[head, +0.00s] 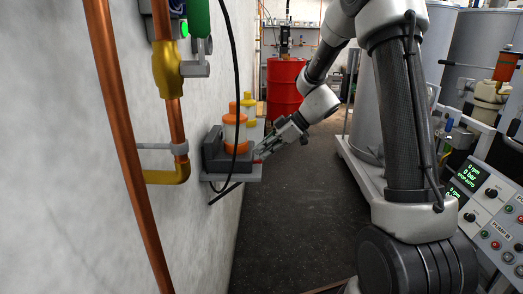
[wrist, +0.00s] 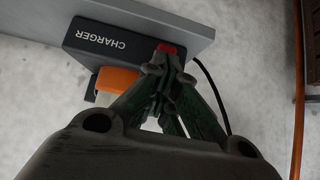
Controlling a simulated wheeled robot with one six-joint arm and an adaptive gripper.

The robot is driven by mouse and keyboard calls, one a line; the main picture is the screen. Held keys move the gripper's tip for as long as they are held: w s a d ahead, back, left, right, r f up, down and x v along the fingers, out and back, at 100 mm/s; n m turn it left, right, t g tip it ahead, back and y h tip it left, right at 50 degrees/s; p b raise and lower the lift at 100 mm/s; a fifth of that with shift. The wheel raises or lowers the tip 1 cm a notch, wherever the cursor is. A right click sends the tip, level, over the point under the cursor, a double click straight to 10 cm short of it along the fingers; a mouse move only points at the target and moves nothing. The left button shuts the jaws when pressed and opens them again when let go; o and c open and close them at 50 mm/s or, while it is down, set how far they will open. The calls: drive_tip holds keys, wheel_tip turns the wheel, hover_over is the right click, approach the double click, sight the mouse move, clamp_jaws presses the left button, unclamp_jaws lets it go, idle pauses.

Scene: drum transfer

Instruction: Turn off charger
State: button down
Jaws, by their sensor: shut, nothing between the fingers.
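The charger (wrist: 95,42) is a dark box lettered CHARGER on a grey wall shelf (wrist: 180,22) in the wrist view. It also shows in the head view (head: 213,152) on the left wall. A red switch (wrist: 167,48) shows at the charger's edge. My gripper (wrist: 158,66) is shut and empty, its fingertips right at the red switch and partly covering it. I cannot tell whether they touch it. In the head view my gripper (head: 262,154) is at the charger's right side. Whether the switch is on or off cannot be seen.
An orange item (wrist: 117,80) sits at the charger, beside my fingers. Orange and yellow bottles (head: 248,105) stand around the shelf. A black cable (wrist: 212,95) hangs close to my fingers. Copper pipes (head: 125,140) run along the wall. A red drum (head: 284,88) stands behind.

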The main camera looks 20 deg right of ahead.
drive_tip(key=shift+s+d+f+y, duration=0.15)
drive_tip(key=shift+d+f+y, duration=0.15)
drive_tip(key=shift+y, duration=0.2)
drive_tip(key=shift+d+f, duration=0.1)
drive_tip(key=shift+f, duration=0.05)
idle(1.0)
drive_tip(key=shift+a, duration=0.2)
idle(0.3)
